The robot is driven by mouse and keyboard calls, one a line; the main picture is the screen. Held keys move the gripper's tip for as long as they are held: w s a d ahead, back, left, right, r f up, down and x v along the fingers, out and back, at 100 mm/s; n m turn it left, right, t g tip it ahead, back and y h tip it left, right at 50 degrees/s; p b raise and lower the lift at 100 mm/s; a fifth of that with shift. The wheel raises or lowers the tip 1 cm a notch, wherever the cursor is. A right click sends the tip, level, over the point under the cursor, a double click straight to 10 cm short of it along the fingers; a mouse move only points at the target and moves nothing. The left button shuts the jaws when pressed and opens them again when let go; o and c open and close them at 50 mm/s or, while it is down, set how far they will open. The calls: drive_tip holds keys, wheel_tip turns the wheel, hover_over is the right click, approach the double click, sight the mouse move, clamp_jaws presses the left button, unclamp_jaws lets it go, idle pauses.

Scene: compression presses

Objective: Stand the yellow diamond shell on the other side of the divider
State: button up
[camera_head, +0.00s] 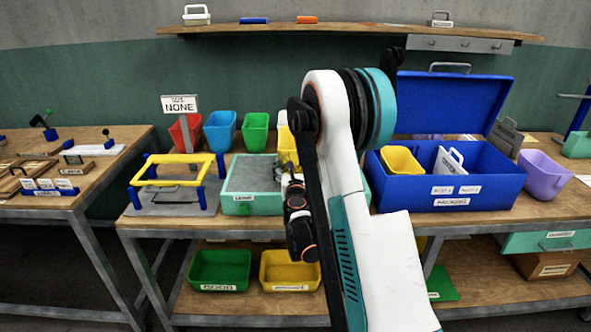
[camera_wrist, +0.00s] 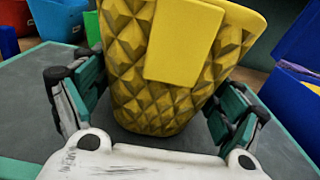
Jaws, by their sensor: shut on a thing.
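The yellow diamond shell (camera_wrist: 150,70) fills the middle of the wrist view, upright, with a quilted diamond surface and a smooth blank panel. My gripper (camera_wrist: 158,108) has its two green-padded fingers on either side of it, shut on it. In the head view the shell (camera_head: 288,146) is partly hidden behind my arm. It is over the grey top of a teal-edged box (camera_head: 250,177); I cannot tell whether it touches. The open blue case (camera_head: 478,190) at right holds a white upright divider (camera_head: 447,161) and another yellow shell (camera_head: 402,160) left of it.
Red (camera_head: 184,134), blue (camera_head: 219,130) and green (camera_head: 255,131) shells stand behind the teal box. A yellow frame on blue posts (camera_head: 172,168) is to its left. A purple shell (camera_head: 543,174) stands right of the case, whose blue lid (camera_head: 450,100) is raised at the back.

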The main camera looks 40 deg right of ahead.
drive_tip(key=o, duration=0.9)
drive_tip(key=shift+r, duration=0.1)
